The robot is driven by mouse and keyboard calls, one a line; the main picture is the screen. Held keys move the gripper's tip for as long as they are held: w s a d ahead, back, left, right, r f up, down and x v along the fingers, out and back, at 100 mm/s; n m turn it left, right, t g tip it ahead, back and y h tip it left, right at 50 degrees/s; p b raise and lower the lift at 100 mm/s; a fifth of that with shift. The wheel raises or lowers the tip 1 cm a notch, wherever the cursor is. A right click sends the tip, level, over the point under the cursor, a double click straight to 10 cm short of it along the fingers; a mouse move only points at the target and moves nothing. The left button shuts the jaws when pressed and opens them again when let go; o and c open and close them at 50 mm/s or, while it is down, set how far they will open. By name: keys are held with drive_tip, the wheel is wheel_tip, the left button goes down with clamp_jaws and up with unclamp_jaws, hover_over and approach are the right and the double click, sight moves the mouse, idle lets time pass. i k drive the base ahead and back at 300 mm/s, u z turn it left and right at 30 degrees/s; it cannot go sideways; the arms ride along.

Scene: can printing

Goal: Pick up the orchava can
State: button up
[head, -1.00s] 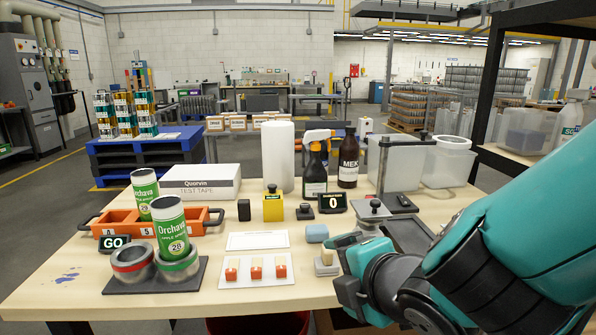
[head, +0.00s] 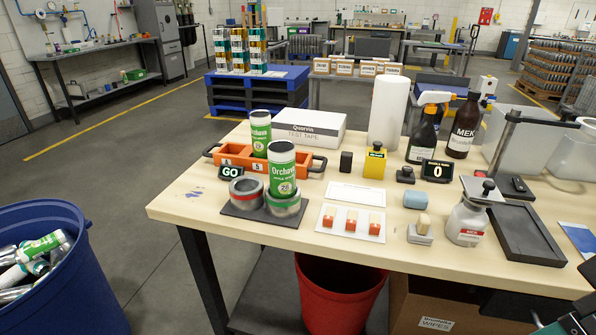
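Two green-and-white Orchava cans stand upright on the workbench. The front Orchava can (head: 282,172) stands at the green-ringed holder (head: 284,208), and its base appears to sit inside the ring. The rear Orchava can (head: 261,133) stands at the orange tray (head: 308,167), its lower part partly hidden by the front can. Another green-labelled can (head: 40,246) lies among bare metal cans in the blue bin at the left. Only a small dark and teal part of my arm shows at the bottom right corner. I cannot make out my gripper's fingers.
A red-ringed holder (head: 246,188) and GO sign (head: 230,171) are beside the front can. A white box (head: 307,130) stands behind. Pads, bottles and a clamp fixture crowd the right. The blue bin (head: 85,290) stands on the floor, a red bin (head: 338,293) below the bench.

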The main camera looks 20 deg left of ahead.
sight(281, 154)
drive_tip(key=u, duration=1.3)
